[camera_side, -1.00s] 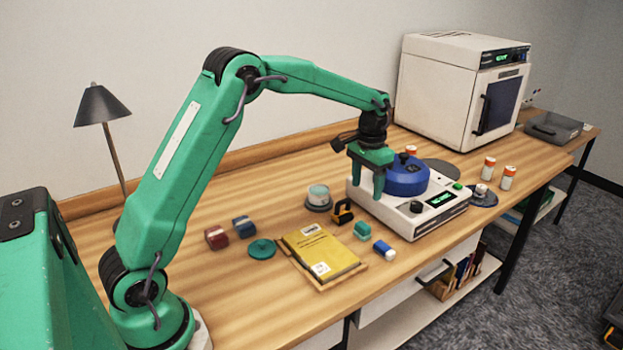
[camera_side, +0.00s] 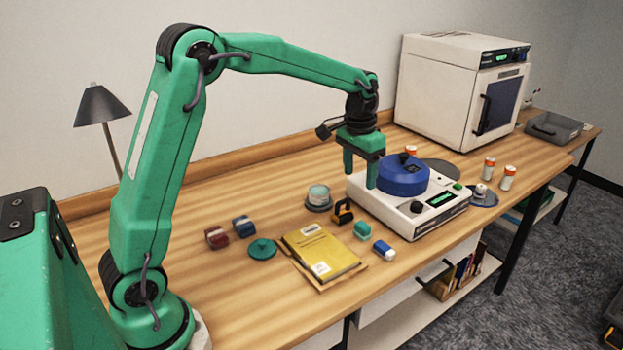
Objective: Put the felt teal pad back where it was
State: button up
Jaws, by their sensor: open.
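A flat round teal disc (camera_side: 262,249), which looks like the teal pad, lies on the table left of a yellow book (camera_side: 320,252). Its felt surface cannot be made out at this size. My gripper (camera_side: 360,176) is open with its fingers pointing down. It is above the left side of the white machine with the round blue lid (camera_side: 403,178), well to the right of and above the disc. Nothing shows between the fingers.
A jar on a grey base (camera_side: 318,196), a black-and-yellow item (camera_side: 343,211), a small teal block (camera_side: 362,230) and a blue-white piece (camera_side: 384,250) surround the book.

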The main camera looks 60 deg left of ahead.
jog(key=s+d+r+t, duration=0.25)
jog(key=s+r, duration=0.55)
jog(key=s, duration=0.4)
jog(key=s+d+f+t, duration=0.2)
jog(key=s, duration=1.3)
jog(key=shift+f, duration=0.25)
